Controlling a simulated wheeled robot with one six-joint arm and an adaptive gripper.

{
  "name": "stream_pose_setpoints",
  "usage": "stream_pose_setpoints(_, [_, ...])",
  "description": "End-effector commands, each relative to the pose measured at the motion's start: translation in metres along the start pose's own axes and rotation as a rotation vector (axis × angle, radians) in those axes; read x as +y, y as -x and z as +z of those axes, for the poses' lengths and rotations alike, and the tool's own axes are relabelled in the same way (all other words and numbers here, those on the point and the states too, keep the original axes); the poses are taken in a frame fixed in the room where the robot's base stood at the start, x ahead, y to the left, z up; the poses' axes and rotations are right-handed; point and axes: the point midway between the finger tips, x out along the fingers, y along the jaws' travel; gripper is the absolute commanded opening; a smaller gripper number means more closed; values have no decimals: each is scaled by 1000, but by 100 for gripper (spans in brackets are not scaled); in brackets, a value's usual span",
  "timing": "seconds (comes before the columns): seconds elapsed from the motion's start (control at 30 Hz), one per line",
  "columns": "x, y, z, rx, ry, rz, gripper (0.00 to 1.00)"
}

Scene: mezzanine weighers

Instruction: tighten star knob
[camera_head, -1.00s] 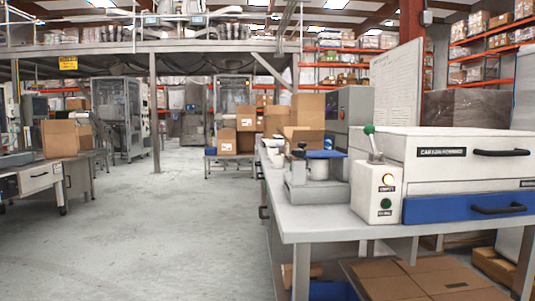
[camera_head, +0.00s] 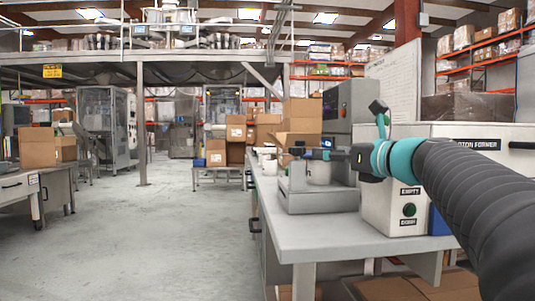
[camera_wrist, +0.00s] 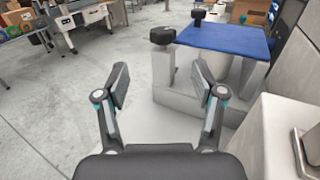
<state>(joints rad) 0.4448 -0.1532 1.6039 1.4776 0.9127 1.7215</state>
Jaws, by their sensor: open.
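A black star knob (camera_wrist: 162,36) sits on top of a pale grey upright of a bench device in the wrist view. A blue plate (camera_wrist: 222,40) lies to its right on the same device. A second dark knob (camera_wrist: 198,14) shows farther back. My gripper (camera_wrist: 162,88) is open and empty; its fingers are spread wide. The near knob lies beyond the fingertips, roughly in line with the gap, and is not between them. In the head view the device (camera_head: 318,200) stands on the bench, and my gripper reaches leftward over it, partly hiding its top.
The grey bench (camera_head: 360,240) carries the device and a white carton former (camera_head: 475,145) to the right. A white control box (camera_head: 392,210) with a green button stands beside the device. Cardboard boxes (camera_head: 300,118) stand behind. The floor (camera_head: 150,230) to the left is clear.

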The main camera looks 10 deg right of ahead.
Motion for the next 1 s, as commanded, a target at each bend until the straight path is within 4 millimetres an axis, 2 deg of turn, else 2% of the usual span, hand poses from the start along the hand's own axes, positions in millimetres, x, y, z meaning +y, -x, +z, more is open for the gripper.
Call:
stream_pose_setpoints(0.17, [-5,-19,0,-1,-6,-6,69])
stream_pose_setpoints(0.5, [-4,-82,0,1,-3,-6,69])
stream_pose_setpoints(0.7, [-4,-113,0,0,-2,-7,69])
stream_pose_setpoints(0.83, [-4,-126,0,0,-2,-7,69])
stream_pose_setpoints(1.0, [-4,-132,0,0,-1,-7,69])
